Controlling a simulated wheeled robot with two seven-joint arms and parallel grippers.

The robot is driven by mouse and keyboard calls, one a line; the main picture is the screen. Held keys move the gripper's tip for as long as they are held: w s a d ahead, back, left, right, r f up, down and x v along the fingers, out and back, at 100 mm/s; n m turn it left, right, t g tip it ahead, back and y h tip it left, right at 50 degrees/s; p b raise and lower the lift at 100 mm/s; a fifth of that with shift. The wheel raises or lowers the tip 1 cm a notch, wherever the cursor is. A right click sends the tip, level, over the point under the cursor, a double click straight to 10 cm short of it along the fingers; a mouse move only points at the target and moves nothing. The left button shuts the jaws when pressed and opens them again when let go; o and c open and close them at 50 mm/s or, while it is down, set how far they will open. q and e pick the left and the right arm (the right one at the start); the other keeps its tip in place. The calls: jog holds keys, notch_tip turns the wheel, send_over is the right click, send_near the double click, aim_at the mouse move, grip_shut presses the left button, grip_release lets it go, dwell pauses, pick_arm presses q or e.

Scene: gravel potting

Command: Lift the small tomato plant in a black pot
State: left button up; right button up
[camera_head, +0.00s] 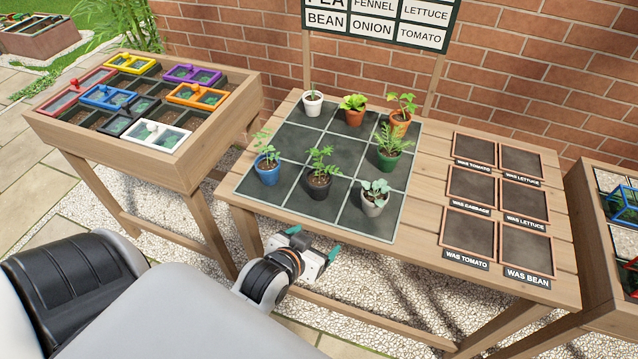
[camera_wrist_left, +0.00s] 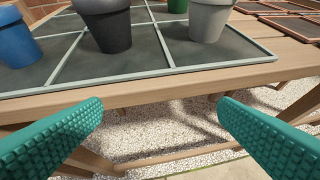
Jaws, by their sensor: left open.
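The tomato plant (camera_head: 321,162) stands upright in a black pot (camera_head: 319,186) in the front middle square of the gridded dark mat (camera_head: 305,206). The black pot (camera_wrist_left: 108,27) also shows at the top of the left wrist view, its upper part cut off. My left gripper (camera_head: 315,246) is open and empty, just off the table's front edge and below the pot in the picture. Its two teal fingers (camera_wrist_left: 160,128) are wide apart in the left wrist view, with only gravel between them. My right gripper does not show.
A blue pot (camera_head: 268,174) stands left of the black pot, and a grey pot (camera_head: 374,203) stands to its right. A green pot (camera_head: 387,158) and several others are behind. The wooden table's edge (camera_wrist_left: 170,91) lies between my fingers and the pots.

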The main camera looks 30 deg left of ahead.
aim_at(319, 180)
pick_arm(q)
jog(key=w+a+t, duration=0.1)
jog(key=w+a+r+n+t+y, duration=0.1)
jog(key=t, duration=0.1)
jog(key=w+a+r+t+y, duration=0.1)
jog(key=shift+w+a+r+n+t, duration=0.15)
jog(key=shift+a+n+t, duration=0.15)
jog(key=shift+t, duration=0.1)
jog(key=shift+n+t+y, duration=0.3)
jog(key=shift+t+y, duration=0.4)
jog(key=shift+t, duration=0.1)
jog(key=x, duration=0.4)
jog(key=p+x, duration=0.1)
jog(key=x, duration=0.3)
jog(key=a+r+x, duration=0.1)
jog(key=x, duration=0.3)
jog(key=shift+a+r+p, duration=0.15)
jog(key=shift+p, duration=0.15)
jog(key=c, duration=1.1)
